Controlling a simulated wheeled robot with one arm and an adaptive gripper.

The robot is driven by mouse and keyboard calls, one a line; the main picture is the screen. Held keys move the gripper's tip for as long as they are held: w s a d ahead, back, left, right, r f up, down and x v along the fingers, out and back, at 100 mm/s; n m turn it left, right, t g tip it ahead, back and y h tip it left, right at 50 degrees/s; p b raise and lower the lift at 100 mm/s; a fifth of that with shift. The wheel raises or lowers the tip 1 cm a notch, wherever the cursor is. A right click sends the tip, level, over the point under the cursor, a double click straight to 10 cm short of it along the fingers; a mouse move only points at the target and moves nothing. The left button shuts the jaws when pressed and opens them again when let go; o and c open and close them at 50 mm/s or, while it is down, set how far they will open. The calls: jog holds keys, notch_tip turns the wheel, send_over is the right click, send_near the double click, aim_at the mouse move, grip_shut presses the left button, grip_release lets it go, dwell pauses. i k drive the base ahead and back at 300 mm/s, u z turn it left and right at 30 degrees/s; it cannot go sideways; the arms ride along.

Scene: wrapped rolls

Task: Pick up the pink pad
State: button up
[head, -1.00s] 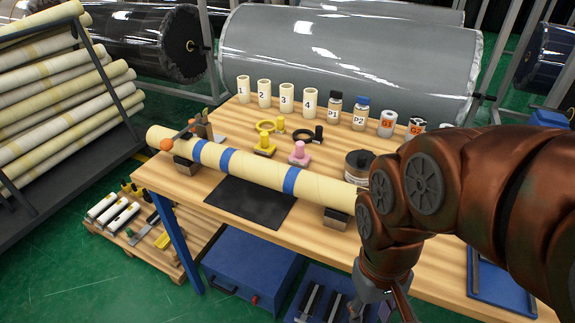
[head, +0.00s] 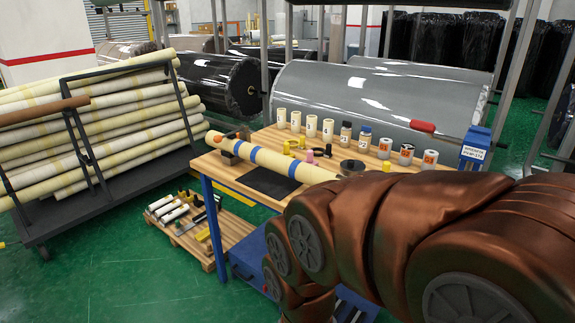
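The pink pad (head: 309,156) is a small pink piece with a knob on top. It stands on the wooden table (head: 231,171), just behind the long cream roll (head: 269,159) with blue bands, which hides its lower part. A yellow piece (head: 287,148) stands to its left and a dark round can (head: 352,167) to its right. My brown arm fills the lower right of the head view, in front of the table. My gripper is out of view.
Several numbered cream tubes and labelled jars (head: 346,134) line the table's back edge. A black mat (head: 270,182) lies in front of the roll. A rack of rolls (head: 95,135) stands left, a pallet of tools (head: 190,222) below. Green floor is free at the lower left.

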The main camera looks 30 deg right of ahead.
aim_at(309, 160)
jog(key=u, duration=0.5)
jog(key=i, duration=2.55)
jog(key=z, duration=1.5)
jog(key=i, duration=0.6)
jog(key=z, duration=0.65)
